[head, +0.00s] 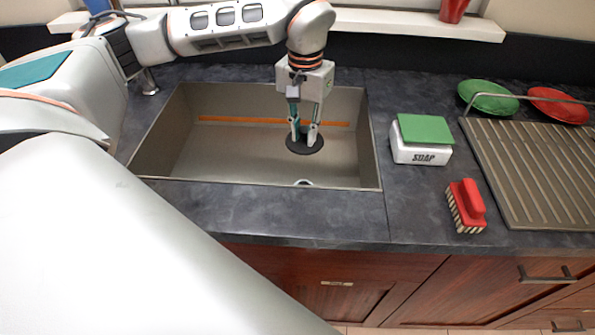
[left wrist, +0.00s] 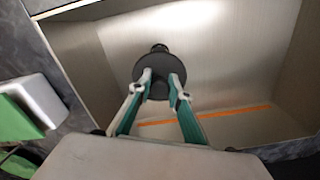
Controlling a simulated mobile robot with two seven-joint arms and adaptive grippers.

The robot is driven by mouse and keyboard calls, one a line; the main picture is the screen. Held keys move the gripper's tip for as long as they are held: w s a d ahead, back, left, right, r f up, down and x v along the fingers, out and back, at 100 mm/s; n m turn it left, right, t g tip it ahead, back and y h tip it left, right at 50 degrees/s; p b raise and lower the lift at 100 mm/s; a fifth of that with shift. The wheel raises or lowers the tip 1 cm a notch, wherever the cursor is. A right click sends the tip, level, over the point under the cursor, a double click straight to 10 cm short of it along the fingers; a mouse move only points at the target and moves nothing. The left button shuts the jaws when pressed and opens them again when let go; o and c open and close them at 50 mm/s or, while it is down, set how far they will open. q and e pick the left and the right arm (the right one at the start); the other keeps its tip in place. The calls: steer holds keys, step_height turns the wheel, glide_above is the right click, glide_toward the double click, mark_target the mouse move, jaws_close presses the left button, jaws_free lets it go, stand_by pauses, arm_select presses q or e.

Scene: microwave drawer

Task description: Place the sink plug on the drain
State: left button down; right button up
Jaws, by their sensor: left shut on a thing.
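The sink plug (head: 305,146) is a dark round disc inside the grey sink (head: 378,160). My left gripper (head: 303,138) reaches down into the sink, its green-and-white fingers shut on the plug's upper part. The plug also shows in the left wrist view (left wrist: 160,68), at the fingertips. The drain (head: 304,182) shows as a small light-rimmed arc at the sink's near side, mostly hidden by the front rim. The plug is apart from it, farther back in the head view. In the left wrist view a small dark round shape just beyond the plug may be the drain. My right gripper is not in view.
An orange strip (head: 218,120) runs along the sink's back wall. On the counter to the right are a soap box with green top (head: 422,152), a red brush (head: 467,205), a drying rack (head: 530,170), a green plate (head: 488,97) and a red plate (head: 558,105).

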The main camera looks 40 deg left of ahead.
arm_select(q)
step_height(320, 180, down, 13)
steer(key=shift+f+b, duration=0.1)
steer(key=shift+b, duration=0.4)
steer(key=shift+f, duration=0.35)
step_height(320, 180, down, 4)
steer(key=shift+r, duration=0.2)
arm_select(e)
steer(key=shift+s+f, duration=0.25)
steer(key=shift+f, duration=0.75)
arm_select(q)
steer(key=shift+f, duration=0.1)
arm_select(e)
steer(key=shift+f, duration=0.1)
arm_select(q)
steer(key=c, duration=1.9)
jaws_free()
